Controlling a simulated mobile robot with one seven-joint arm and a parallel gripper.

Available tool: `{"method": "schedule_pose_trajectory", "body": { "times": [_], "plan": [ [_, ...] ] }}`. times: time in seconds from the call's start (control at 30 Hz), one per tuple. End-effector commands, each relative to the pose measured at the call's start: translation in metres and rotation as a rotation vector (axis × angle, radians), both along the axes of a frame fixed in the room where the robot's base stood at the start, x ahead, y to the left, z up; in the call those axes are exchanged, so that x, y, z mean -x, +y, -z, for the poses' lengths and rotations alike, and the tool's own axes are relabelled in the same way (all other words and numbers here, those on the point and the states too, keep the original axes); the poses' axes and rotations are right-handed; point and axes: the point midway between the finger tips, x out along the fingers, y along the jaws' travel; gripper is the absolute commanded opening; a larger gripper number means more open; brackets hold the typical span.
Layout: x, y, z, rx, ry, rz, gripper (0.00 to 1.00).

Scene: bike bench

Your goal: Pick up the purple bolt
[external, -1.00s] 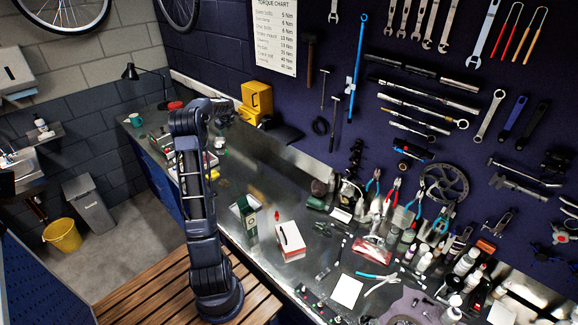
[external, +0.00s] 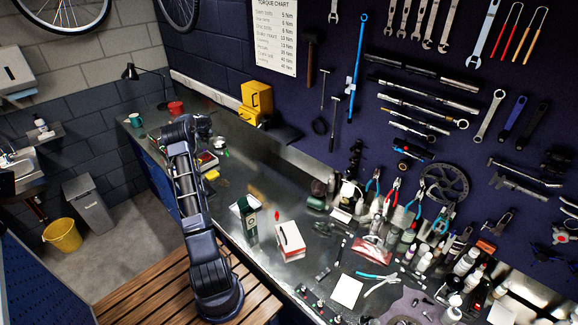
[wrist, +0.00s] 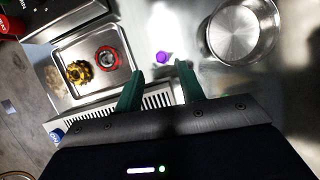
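The purple bolt (wrist: 162,57) is a small purple piece lying on the metal bench top in the wrist view, between a metal tray and a round metal bowl. My gripper (wrist: 160,76) is open, its two green fingers apart and empty. In the wrist view the bolt appears just past the fingertips, roughly in line with the gap between them. In the external view my arm (external: 188,185) reaches over the far left part of the bench; the bolt cannot be made out there.
The metal tray (wrist: 75,82) holds a red ring, a yellow-brown part and pale rings. The round metal bowl (wrist: 241,32) stands right of the bolt. A red mug (external: 176,108) and a teal mug (external: 136,120) stand at the bench's far end. Bare bench surrounds the bolt.

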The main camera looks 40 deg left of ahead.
Motion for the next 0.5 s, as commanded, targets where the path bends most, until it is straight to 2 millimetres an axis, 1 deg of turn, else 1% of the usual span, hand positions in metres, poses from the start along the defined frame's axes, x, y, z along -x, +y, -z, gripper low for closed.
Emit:
{"method": "schedule_pose_trajectory", "body": {
  "times": [0.17,0.27,0.5],
  "plan": [
    [-0.001,0.003,0.009,0.0,0.0,0.0,0.39],
    [-0.002,0.007,0.018,0.0,-0.001,-0.001,0.39],
    [-0.004,0.018,0.048,0.001,0.0,-0.001,0.39]
  ]
}}
